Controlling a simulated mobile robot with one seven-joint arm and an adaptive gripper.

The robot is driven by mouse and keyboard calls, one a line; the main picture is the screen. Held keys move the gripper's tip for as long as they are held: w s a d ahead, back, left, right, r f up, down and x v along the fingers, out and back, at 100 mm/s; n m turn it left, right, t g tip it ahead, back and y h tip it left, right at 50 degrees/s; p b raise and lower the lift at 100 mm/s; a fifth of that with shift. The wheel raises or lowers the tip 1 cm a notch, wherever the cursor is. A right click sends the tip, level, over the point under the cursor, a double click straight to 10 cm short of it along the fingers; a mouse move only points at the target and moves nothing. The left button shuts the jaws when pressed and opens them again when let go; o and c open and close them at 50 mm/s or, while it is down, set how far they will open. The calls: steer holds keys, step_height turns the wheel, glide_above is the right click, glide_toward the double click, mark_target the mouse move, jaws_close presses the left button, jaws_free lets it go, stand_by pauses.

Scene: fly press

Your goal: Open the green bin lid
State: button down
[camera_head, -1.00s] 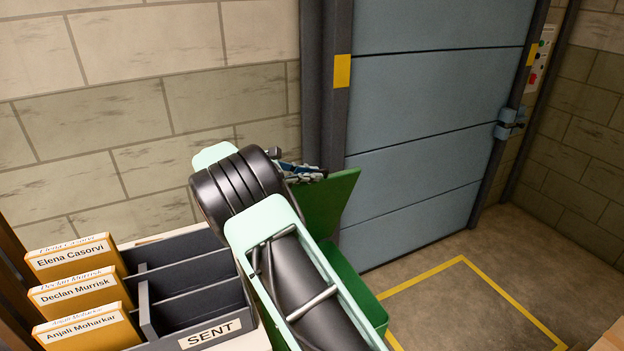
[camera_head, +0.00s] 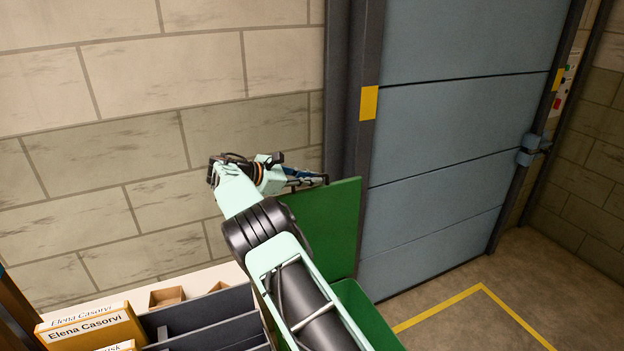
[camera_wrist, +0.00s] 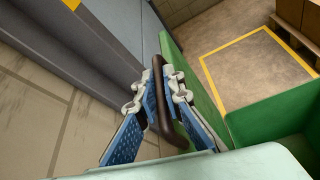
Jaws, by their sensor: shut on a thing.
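The green bin lid (camera_head: 330,228) stands steeply raised beside the wall in the head view. Below it is the open green bin (camera_head: 366,312), partly hidden by my arm. In the wrist view the lid (camera_wrist: 196,92) is seen nearly edge-on, with a dark curved handle (camera_wrist: 164,112) on it. My gripper (camera_wrist: 160,88) has its two blue-padded fingers closed around this handle. In the head view my gripper (camera_head: 308,180) is at the lid's upper edge. The bin's inside (camera_wrist: 275,125) shows at the right of the wrist view.
A grey sorter (camera_head: 205,318) with orange name-labelled folders (camera_head: 92,328) stands left of the bin. A blue-grey shutter door (camera_head: 450,130) and its dark post (camera_head: 352,90) are behind the lid. Yellow floor lines (camera_head: 440,308) mark clear floor at right.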

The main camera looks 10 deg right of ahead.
steer(key=shift+w+a, duration=0.25)
steer(key=shift+w, duration=0.45)
steer(key=c, duration=2.3)
jaws_free()
steer(key=v, duration=1.2)
steer(key=shift+r, duration=0.1)
